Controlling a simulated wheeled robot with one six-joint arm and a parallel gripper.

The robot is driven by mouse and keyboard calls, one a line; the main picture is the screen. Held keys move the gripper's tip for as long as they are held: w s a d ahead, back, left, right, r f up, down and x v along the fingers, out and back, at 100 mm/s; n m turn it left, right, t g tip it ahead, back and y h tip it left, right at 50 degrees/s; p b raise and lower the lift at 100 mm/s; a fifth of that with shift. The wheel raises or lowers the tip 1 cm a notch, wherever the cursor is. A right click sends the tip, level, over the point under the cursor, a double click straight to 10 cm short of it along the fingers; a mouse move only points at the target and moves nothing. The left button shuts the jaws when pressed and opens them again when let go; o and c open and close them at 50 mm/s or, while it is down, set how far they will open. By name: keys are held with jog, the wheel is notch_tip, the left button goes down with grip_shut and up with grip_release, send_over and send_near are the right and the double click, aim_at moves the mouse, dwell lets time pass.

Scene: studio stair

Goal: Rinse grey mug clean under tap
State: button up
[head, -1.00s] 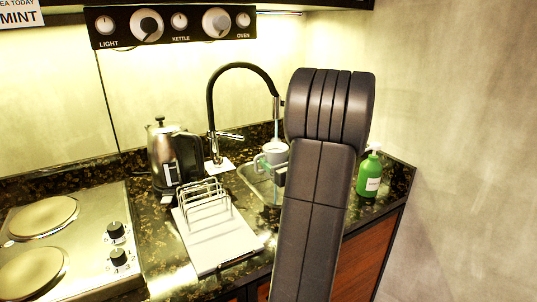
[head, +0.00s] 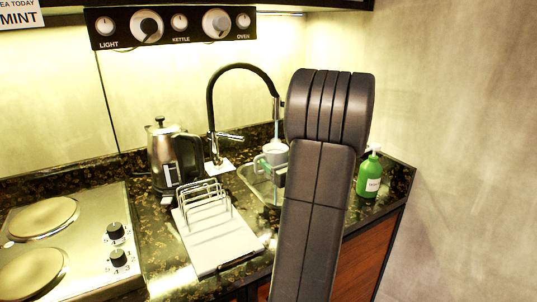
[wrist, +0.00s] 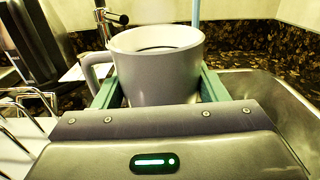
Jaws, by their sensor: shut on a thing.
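The grey mug (wrist: 155,75) is upright between the two green fingers of my gripper (wrist: 158,92), with its handle to the left. My gripper is shut on it and holds it above the sink (wrist: 262,90). In the head view the mug (head: 272,154) shows just left of my arm, below the spout of the black tap (head: 211,105). A thin pale-blue stream (wrist: 196,10) comes down at the mug's far rim in the wrist view. I cannot tell whether it falls inside the mug or behind it. The inside of the mug is mostly hidden.
A steel kettle (head: 163,155) stands left of the tap. A wire rack (head: 205,203) on a pale board is in front of it. A green soap bottle (head: 370,176) stands right of my arm. The hob (head: 60,240) is at the left.

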aim_at(281, 158)
jog(key=shift+r, duration=0.1)
jog(key=shift+s+d+r+p, duration=0.2)
jog(key=shift+s+r+p, duration=0.15)
jog(key=shift+s+r, duration=0.35)
jog(key=shift+s+d+r+p, duration=0.2)
jog(key=shift+s+r+p, duration=0.3)
jog(key=shift+s, duration=0.3)
jog(key=shift+s+d+r+p, duration=0.2)
jog(key=shift+s+r+p, duration=0.05)
jog(key=shift+s+r, duration=0.5)
jog(key=shift+s, duration=0.2)
